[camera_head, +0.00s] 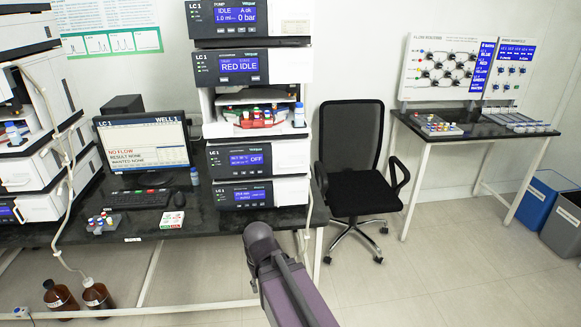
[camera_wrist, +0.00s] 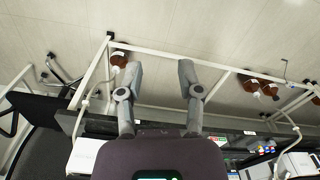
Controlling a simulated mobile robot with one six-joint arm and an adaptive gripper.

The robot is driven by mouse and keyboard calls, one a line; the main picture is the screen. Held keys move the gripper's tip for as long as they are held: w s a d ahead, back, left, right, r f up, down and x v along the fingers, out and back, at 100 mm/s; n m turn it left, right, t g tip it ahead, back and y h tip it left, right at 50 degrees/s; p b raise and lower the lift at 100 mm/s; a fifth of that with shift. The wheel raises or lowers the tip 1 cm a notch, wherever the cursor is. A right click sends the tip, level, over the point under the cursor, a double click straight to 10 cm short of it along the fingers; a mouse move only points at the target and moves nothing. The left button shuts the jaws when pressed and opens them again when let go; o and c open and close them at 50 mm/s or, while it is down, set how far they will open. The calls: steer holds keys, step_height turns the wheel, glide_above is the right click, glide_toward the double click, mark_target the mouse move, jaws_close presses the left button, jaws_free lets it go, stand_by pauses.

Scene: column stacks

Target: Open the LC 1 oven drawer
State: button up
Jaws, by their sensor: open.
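The LC 1 stack stands on the dark bench in the head view. Its lower unit with a blue screen reading OFF (camera_head: 240,158) seems to be the oven; its small label is too small to read. Its front looks closed, and I see no drawer standing out. My gripper (camera_wrist: 158,68) shows in the wrist view with two grey fingers spread apart and nothing between them.
Another LC 1 unit (camera_head: 243,194) sits under the OFF unit. A monitor (camera_head: 145,143), keyboard and mouse stand left of the stack. A black office chair (camera_head: 355,170) stands close to the right. Brown bottles (camera_head: 97,294) stand on the floor. Open floor lies at the right front.

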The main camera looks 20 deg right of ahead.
steer(key=n+t+h+b, duration=0.5)
steer(key=n+t+b, duration=0.95)
steer(key=t, duration=0.45)
glide_toward(292, 166)
steer(key=s+a+f, duration=0.1)
steer(key=s+f, duration=0.1)
steer(key=s, duration=0.1)
steer(key=shift+r+h, duration=0.3)
steer(key=shift+r, duration=0.05)
steer(key=p+x, duration=0.2)
steer(key=x, duration=1.1)
steer(key=shift+w+r, duration=0.25)
steer(key=shift+w, duration=0.1)
